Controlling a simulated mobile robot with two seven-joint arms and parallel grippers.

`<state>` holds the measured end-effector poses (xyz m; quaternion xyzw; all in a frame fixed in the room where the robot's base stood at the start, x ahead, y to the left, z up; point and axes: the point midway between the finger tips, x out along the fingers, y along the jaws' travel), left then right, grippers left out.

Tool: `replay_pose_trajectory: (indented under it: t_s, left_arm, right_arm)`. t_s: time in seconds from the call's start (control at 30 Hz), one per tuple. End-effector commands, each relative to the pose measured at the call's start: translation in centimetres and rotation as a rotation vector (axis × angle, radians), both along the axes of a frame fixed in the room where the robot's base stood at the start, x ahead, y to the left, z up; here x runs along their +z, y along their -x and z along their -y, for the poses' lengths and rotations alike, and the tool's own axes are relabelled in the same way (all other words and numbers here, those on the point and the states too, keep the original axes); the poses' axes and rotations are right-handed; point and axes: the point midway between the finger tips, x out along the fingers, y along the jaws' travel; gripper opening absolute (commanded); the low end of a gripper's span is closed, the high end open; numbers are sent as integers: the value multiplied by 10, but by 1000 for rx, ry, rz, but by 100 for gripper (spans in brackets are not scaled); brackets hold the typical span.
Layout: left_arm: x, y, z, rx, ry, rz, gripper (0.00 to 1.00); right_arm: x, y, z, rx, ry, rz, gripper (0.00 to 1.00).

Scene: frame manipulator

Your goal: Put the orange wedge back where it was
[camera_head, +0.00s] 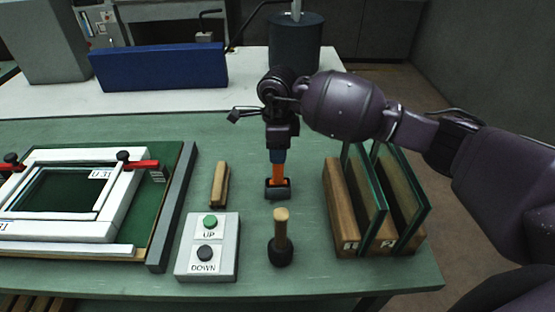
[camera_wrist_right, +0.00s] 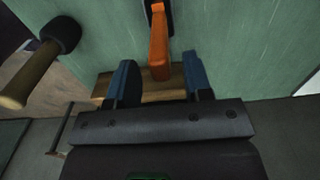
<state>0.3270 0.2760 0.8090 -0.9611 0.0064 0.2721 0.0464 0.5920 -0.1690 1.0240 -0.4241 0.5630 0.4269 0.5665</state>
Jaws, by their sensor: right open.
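The orange wedge (camera_head: 278,174) stands with its lower end in or at a small black holder (camera_head: 277,190) on the green table; I cannot tell how deep it sits. My right gripper (camera_head: 277,156) is directly above it, pointing down. In the right wrist view the blue-tipped fingers (camera_wrist_right: 158,72) are open. The orange wedge (camera_wrist_right: 158,45) shows between and beyond them, with a visible gap on each side. The dark holder (camera_wrist_right: 157,10) is partly cut off at the top of that view. My left gripper is not in view.
A mallet (camera_head: 281,232) stands on its head in front of the holder. A wooden block (camera_head: 220,184) and an UP/DOWN button box (camera_head: 226,251) are to the left. A white frame (camera_head: 118,200) lies farther left. A wooden rack (camera_head: 343,208) with upright glass panes is close on the right.

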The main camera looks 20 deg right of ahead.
Motion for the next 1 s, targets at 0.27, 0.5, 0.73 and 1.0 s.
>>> replay_pose_trajectory:
  t_s: [0.27,0.5,0.73,1.0]
  left_arm:
    - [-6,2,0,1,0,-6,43]
    - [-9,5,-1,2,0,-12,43]
    - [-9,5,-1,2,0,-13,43]
    - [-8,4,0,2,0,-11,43]
  right_arm:
    - [51,0,1,-1,2,3,46]
    - [72,0,1,0,1,1,46]
    - [74,0,1,-1,1,0,46]
    - [74,0,1,-1,1,0,46]
